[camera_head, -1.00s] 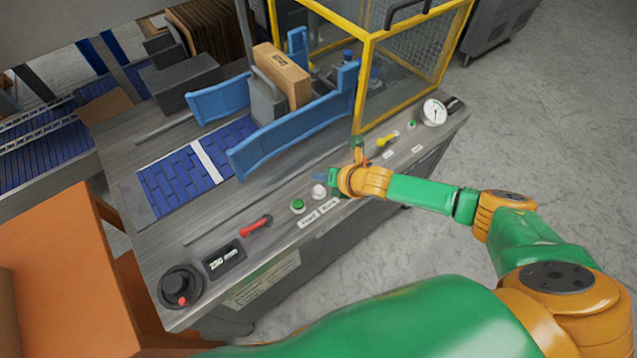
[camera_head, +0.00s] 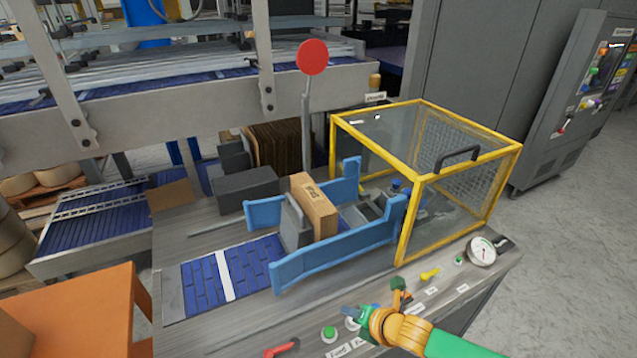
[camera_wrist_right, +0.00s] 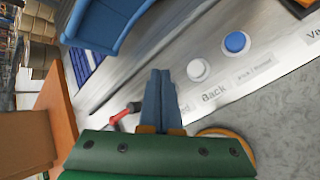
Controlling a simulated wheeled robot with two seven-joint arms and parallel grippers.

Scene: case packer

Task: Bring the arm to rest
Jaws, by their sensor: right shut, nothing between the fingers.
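My right gripper (camera_head: 347,311) is over the front control panel of the case packer in the head view, with nothing in its jaws. In the right wrist view its two blue-grey fingers (camera_wrist_right: 158,95) lie together, shut. They point over the panel near a white button (camera_wrist_right: 198,70) and a blue button (camera_wrist_right: 236,42). I cannot tell whether the fingertips touch the panel. In the head view my green and orange right forearm (camera_head: 452,345) comes in from the bottom. My left gripper is not in view.
The panel has a green button (camera_head: 329,333), a red lever (camera_head: 281,349), a yellow lever (camera_head: 429,273) and a gauge (camera_head: 482,251). Behind it stand blue guides (camera_head: 340,248), a brown carton (camera_head: 315,207) and a yellow-framed guard (camera_head: 402,240). An orange block (camera_head: 85,312) is at left.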

